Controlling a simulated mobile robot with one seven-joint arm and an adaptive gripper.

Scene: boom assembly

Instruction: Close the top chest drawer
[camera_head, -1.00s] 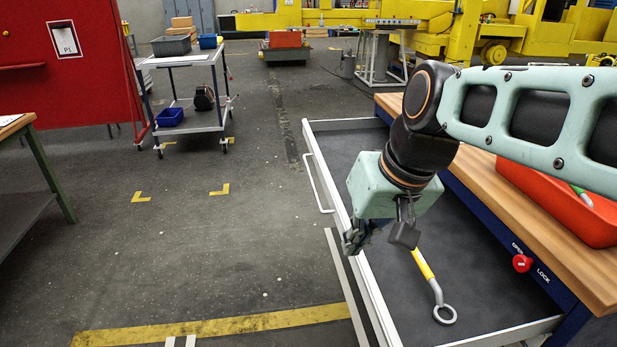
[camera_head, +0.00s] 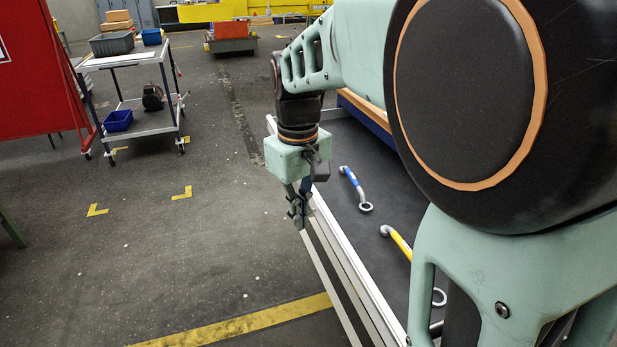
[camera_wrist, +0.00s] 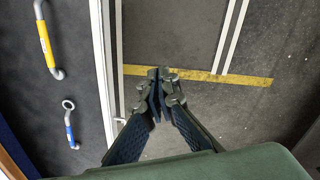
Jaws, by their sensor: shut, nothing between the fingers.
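The top chest drawer (camera_head: 338,240) is pulled out, its dark floor and pale front wall in view. In the wrist view, the drawer's pale front wall (camera_wrist: 103,75) runs down the left side. My gripper (camera_head: 299,218) points down just outside that front wall. In the wrist view, its fingertips (camera_wrist: 166,80) are together and empty, above the floor to the right of the wall. I cannot clearly make out the drawer handle, and I cannot tell whether the gripper touches the drawer. My arm hides much of the chest.
A blue-handled wrench (camera_head: 351,180) and a yellow-handled wrench (camera_head: 402,244) lie in the drawer. A wheeled cart (camera_head: 140,100) stands at the left back beside a red panel (camera_head: 35,75). The floor in front of the drawer is clear, with yellow markings.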

